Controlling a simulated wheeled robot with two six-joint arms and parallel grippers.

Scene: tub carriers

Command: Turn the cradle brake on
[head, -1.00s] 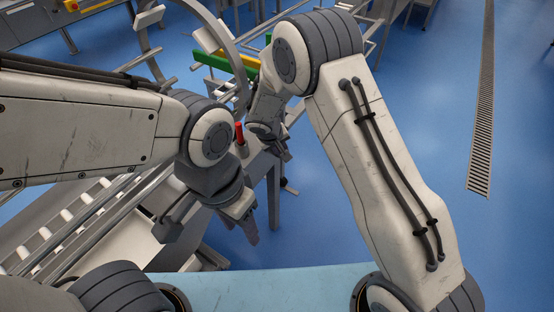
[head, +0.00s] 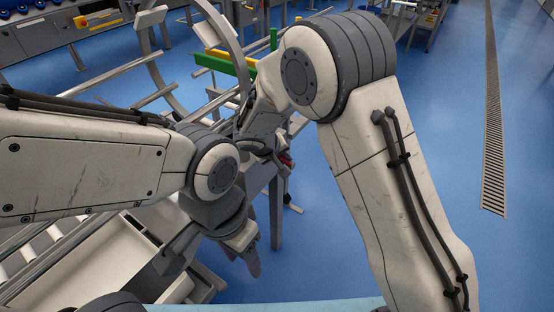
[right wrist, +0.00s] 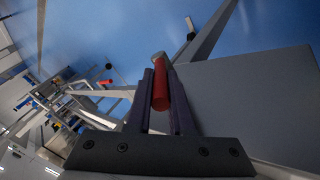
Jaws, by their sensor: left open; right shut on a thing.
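The red brake handle (head: 286,159) shows at the side of the metal cradle frame (head: 275,215), mostly hidden by my right gripper (head: 278,152). In the right wrist view the red handle (right wrist: 160,92) lies between the two dark fingers of my right gripper (right wrist: 162,90), which is shut on it. A pale metal end shows at the handle's far end. My left gripper (head: 248,258) is open and empty, pointing down in front of the frame, apart from the handle.
A curved metal hoop (head: 227,40) with green (head: 222,62) and yellow (head: 240,57) bars stands behind my right arm. A pale tray (head: 115,262) and rails lie at lower left. Blue floor with a drain grate (head: 493,120) is clear at right.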

